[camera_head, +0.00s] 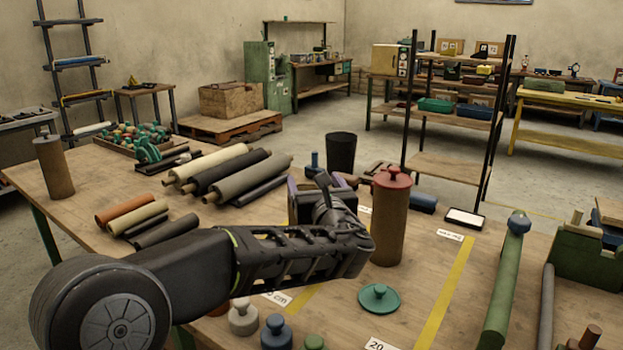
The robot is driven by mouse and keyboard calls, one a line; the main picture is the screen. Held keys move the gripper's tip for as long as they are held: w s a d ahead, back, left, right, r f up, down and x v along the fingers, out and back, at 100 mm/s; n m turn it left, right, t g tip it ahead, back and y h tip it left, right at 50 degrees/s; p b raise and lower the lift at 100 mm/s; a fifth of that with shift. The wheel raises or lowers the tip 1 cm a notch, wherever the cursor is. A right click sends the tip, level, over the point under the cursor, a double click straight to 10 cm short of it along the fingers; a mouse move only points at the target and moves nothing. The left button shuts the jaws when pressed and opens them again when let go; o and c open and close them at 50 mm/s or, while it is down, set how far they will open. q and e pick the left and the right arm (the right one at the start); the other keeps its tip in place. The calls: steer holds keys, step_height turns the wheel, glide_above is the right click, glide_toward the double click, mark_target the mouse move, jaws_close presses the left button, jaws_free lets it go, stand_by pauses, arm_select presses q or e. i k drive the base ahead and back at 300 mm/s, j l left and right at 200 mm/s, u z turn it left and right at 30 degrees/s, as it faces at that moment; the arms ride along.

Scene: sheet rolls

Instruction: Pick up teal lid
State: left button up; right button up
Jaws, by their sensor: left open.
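The teal lid (379,297) is a flat round disc with a small knob on top. It lies on the wooden table (345,325) in front of a brown cylinder (390,228) with a red lid (393,178). My left gripper (320,185) is open, above the table to the left of the red-lidded cylinder. It is behind and to the left of the teal lid, apart from it. My own wrist partly hides the gripper, and the space between its fingers is hard to see. My right gripper is not in view.
A cream lid (243,317), a blue lid (277,333) and a green lid (313,342) stand near the front edge. Yellow tape (446,290) and a long green roll (505,285) lie to the right. Several rolls (240,178) lie at the left.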

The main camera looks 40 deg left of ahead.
mark_target(376, 299)
steer(key=k, duration=1)
